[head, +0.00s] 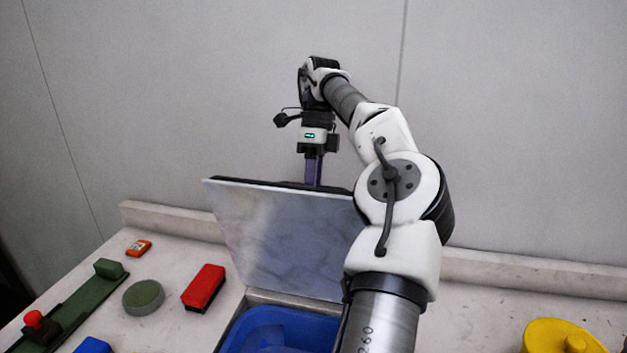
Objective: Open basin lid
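The basin lid (275,235) is a grey marbled panel. It stands raised and nearly upright at the back edge of the basin opening. The blue basin (270,333) shows below it, uncovered, set into the counter. My gripper (313,178) points down behind the lid's top edge. Its fingertips are hidden behind the lid, so I cannot tell whether they are open, shut or touching it. My arm covers the lid's right side and part of the basin's right side.
Left of the basin are a red block (203,288), a round green-topped disc (143,297), a small orange item (139,248) and a long green tool (70,305). A blue object (93,346) lies in front. A yellow round object (562,337) is at right. A low ledge and wall stand behind.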

